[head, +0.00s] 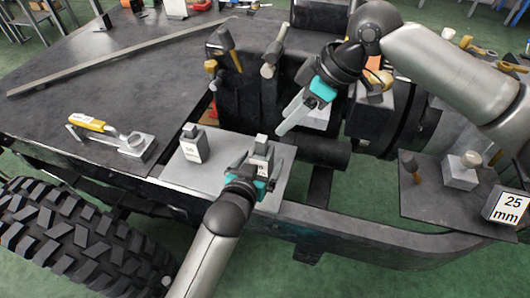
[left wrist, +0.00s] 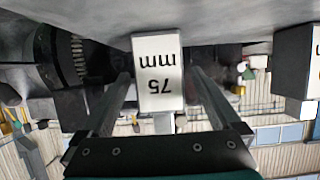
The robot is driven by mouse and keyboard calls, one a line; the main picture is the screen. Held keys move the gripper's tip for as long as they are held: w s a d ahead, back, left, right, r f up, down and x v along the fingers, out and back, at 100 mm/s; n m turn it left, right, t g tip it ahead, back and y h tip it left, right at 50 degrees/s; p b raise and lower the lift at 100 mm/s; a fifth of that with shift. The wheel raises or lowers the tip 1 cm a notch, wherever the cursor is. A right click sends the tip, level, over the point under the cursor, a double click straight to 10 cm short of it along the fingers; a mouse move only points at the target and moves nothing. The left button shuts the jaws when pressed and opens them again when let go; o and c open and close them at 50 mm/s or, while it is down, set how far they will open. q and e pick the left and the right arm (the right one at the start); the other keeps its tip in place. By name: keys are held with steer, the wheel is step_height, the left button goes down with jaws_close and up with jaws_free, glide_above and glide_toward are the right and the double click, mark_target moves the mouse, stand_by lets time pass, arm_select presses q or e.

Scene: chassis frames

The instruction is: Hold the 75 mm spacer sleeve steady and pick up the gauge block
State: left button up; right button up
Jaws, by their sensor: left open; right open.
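The 75 mm spacer sleeve (head: 260,157) stands on a grey plate (head: 222,174). Its label (left wrist: 158,72) shows upside down in the left wrist view. A narrower light piece (left wrist: 164,123) projects from its top end; I cannot tell for sure that it is the gauge block. My left gripper (head: 254,167) is open, with its fingers on either side of the sleeve; contact is not clear. My right gripper (head: 283,129) is open and empty, above and just right of the sleeve, its fingers slanting down to the left.
A similar dark block (head: 194,147) stands on the plate's left part; a labelled block also shows at the right of the left wrist view (left wrist: 298,62). A yellow-handled tool (head: 92,123) lies farther left. Hammers (head: 272,55) stand behind. A right-hand tray (head: 430,203) holds a 25 mm block (head: 507,207).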

mark_target(265, 154)
arm_select(q)
steer(key=shift+x, duration=2.1)
